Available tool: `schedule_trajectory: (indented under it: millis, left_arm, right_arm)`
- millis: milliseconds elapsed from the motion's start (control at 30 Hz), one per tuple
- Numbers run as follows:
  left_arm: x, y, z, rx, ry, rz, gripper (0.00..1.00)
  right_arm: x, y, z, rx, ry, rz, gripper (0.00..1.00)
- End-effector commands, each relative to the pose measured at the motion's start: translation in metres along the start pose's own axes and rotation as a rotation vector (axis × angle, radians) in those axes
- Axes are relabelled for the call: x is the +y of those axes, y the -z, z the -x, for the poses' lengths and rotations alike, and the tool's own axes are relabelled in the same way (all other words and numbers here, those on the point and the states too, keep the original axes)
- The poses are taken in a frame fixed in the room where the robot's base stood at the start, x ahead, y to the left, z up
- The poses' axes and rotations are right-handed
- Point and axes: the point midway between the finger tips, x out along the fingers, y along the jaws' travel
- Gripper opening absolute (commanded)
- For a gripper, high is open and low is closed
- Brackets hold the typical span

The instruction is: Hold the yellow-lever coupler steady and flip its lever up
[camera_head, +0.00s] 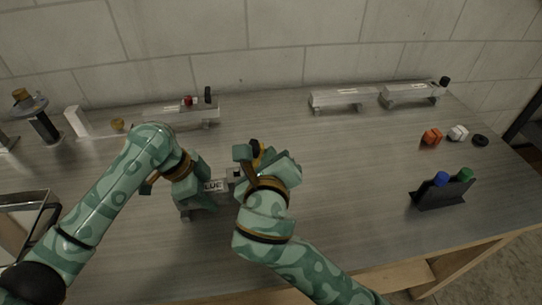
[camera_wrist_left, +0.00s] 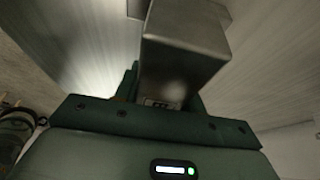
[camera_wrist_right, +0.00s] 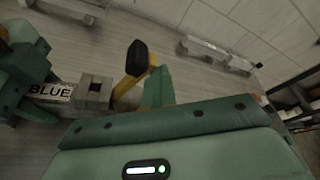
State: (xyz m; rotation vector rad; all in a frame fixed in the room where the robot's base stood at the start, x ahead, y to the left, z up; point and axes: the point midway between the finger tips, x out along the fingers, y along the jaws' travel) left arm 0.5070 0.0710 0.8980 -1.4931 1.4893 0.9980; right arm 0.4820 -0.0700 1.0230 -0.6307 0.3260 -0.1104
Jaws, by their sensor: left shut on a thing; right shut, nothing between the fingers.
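The coupler is a grey metal bar with a white label (camera_head: 214,186) in the middle of the table. In the right wrist view the label (camera_wrist_right: 50,91) reads "BLUE", and a yellow lever (camera_wrist_right: 128,84) with a black knob (camera_wrist_right: 137,57) slants up from its end block (camera_wrist_right: 93,92). My left gripper (camera_head: 196,190) is shut on the bar; the left wrist view shows the metal body (camera_wrist_left: 185,60) between its fingers. My right gripper (camera_head: 247,156) is shut and empty, its fingertips (camera_wrist_right: 158,88) close beside the lever. Whether they touch it I cannot tell. The lever's base is partly hidden in the head view.
Metal trailers (camera_head: 342,98) stand along the back, one at back left (camera_head: 180,117) with a red and a black knob. A black holder (camera_head: 441,197) carries blue and green knobs at right, near orange (camera_head: 431,137) and white (camera_head: 457,132) pieces. The table centre-right is clear.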

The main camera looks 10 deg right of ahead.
Motion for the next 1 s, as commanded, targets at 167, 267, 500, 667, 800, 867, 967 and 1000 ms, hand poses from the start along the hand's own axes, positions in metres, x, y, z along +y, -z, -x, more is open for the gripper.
schedule_trajectory:
  millis: [167,267,500,667,800,867,967,1000]
  left_arm:
    - [0.002,0.002,-0.003,0.002,-0.005,-0.001,0.06]
    - [0.002,0.002,-0.003,0.002,-0.006,-0.001,0.06]
    - [0.003,0.001,-0.004,0.001,-0.007,-0.001,0.06]
    - [0.002,0.001,-0.004,0.000,-0.007,0.000,0.06]
    - [0.002,0.000,-0.003,0.001,-0.006,0.001,0.06]
    - [0.002,0.000,-0.003,0.001,-0.005,0.001,0.06]
    - [0.001,0.000,-0.002,0.001,-0.005,0.002,0.06]
    - [0.001,0.000,-0.002,0.001,-0.004,0.002,0.06]
  right_arm:
    - [0.003,-0.002,0.002,-0.007,-0.010,-0.005,0.00]
    - [0.003,-0.002,0.002,-0.007,-0.011,-0.005,0.00]
    - [-0.011,-0.020,0.007,-0.010,-0.008,-0.011,0.00]
    - [-0.031,-0.043,0.015,-0.010,-0.005,-0.009,0.00]
    - [-0.046,-0.061,0.022,-0.007,-0.004,-0.007,0.00]
    - [-0.051,-0.067,0.023,-0.006,-0.002,-0.005,0.00]
    - [-0.057,-0.074,0.026,-0.004,-0.002,-0.005,0.00]
    - [-0.058,-0.075,0.026,-0.003,-0.002,-0.004,0.00]
